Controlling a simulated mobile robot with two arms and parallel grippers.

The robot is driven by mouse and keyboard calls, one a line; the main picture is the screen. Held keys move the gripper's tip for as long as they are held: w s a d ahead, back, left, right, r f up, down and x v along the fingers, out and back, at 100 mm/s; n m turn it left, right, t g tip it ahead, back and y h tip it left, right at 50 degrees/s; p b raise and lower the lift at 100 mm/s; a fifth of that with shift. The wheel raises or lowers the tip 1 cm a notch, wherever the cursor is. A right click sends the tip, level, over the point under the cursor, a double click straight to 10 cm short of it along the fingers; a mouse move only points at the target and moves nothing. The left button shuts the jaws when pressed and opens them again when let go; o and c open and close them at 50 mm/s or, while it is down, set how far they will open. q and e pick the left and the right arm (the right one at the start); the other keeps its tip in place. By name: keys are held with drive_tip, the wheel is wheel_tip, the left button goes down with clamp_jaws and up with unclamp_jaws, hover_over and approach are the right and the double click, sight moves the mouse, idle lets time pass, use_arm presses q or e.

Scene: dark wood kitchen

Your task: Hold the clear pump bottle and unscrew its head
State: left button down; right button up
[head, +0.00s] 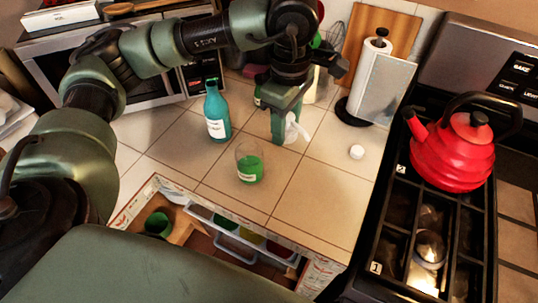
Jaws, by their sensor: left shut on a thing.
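A clear bottle (249,168) with green liquid and a pale label stands upright on the tiled counter, in front of my left gripper. No pump head shows on its top. My left gripper (285,127) is above the counter behind and right of this bottle, apart from it, with its fingers pointing down. It is shut on a white piece (297,129) that looks like the pump head; the fingers partly hide it. My right gripper is not in view.
A teal bottle (217,115) stands left of my gripper. A small white cap (357,152) lies to the right. A paper towel holder (379,88) is behind, a red kettle (452,150) sits on the stove at right. An open drawer (230,237) is below the counter's front edge.

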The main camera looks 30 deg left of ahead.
use_arm(q)
drive_tip(key=r+n, duration=0.1)
drive_tip(key=n, duration=0.3)
drive_tip(key=w+r+n+p, duration=0.1)
drive_tip(key=n, duration=0.2)
drive_tip(key=w+a+r+n+p, duration=0.1)
drive_tip(key=n, duration=0.3)
drive_tip(key=shift+n, duration=0.3)
drive_tip(key=n, duration=0.1)
drive_tip(key=n+p, duration=0.1)
drive_tip(key=shift+w+a+r+n, duration=0.1)
drive_tip(key=shift+w+r+n, duration=0.05)
drive_tip(key=shift+r+n, duration=0.25)
drive_tip(key=n, duration=0.3)
drive_tip(key=n+p, duration=0.3)
drive_tip(key=n, duration=0.3)
hover_over(280, 162)
wheel_tip(280, 162, down, 14)
wheel_tip(280, 162, down, 4)
drive_tip(key=shift+f+m, duration=0.3)
drive_tip(key=shift+f, duration=0.15)
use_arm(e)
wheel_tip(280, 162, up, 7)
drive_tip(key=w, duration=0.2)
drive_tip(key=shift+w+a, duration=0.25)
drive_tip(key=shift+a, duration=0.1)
